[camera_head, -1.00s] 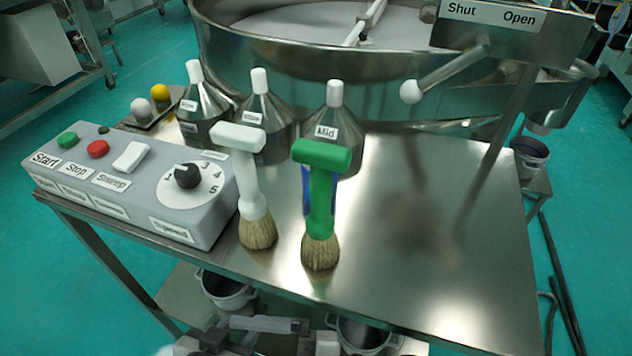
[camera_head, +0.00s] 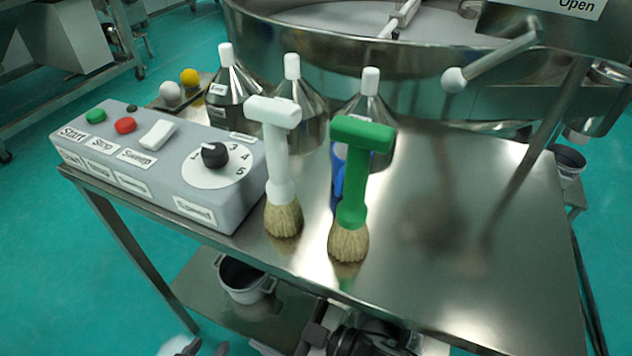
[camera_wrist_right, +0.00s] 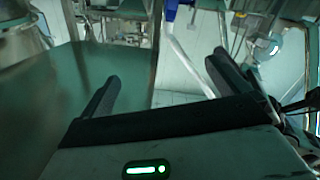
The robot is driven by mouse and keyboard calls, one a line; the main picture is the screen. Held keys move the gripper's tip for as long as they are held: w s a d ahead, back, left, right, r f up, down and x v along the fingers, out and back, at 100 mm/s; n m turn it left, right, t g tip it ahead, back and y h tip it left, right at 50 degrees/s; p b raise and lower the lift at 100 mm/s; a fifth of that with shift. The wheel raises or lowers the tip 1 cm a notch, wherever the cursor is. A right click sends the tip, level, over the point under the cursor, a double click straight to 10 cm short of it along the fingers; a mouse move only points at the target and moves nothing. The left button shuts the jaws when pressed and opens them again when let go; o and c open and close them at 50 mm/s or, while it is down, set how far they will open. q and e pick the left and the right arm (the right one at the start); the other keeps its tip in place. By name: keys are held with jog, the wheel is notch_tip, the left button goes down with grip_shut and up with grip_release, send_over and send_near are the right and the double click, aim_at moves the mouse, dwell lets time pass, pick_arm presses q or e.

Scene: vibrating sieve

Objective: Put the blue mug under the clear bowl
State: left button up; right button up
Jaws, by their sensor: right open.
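No clear bowl can be made out in either view. A blue thing (camera_head: 338,172) stands on the steel table, mostly hidden behind the green-handled brush (camera_head: 352,190); I cannot tell whether it is the blue mug. In the right wrist view my right gripper (camera_wrist_right: 163,88) is open, with nothing between its spread fingers. In the head view dark parts of my right arm show at the bottom edge, below the table. Small grey tips of my left gripper (camera_head: 203,348) show at the bottom left, cut off by the frame, so their opening is unclear.
A white-handled brush (camera_head: 281,180) stands left of the green one. A control box (camera_head: 170,160) fills the table's left. Several steel bottles (camera_head: 310,110) stand before the large sieve (camera_head: 440,75). The steel table (camera_head: 470,260) is clear at right. A pot (camera_head: 243,280) sits on the lower shelf.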

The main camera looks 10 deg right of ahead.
jog(key=d+m+t+h, duration=0.1)
jog(key=m, duration=0.1)
jog(key=d+m+t+h, duration=0.1)
jog(key=m+h, duration=0.1)
jog(key=shift+w+d+r, duration=0.1)
jog(key=shift+w+d, duration=0.2)
jog(key=shift+w, duration=0.05)
jog(key=d+m+h, duration=0.1)
jog(key=d, duration=0.1)
jog(key=d+m+h+b, duration=0.1)
jog(key=d+m+h, duration=0.1)
jog(key=s+d+f+m+h, duration=0.1)
jog(key=d+m+h, duration=0.1)
jog(key=shift+f, duration=0.1)
jog(key=c, duration=1.4)
jog(key=s+d+f+m+g+h, duration=0.1)
jog(key=s+d+m+g+h, duration=0.1)
jog(key=d, duration=0.4)
jog(key=shift+s+d+f+m+h+b, duration=0.25)
jog(key=shift+s+m+h+b, duration=0.2)
jog(key=shift+s, duration=0.7)
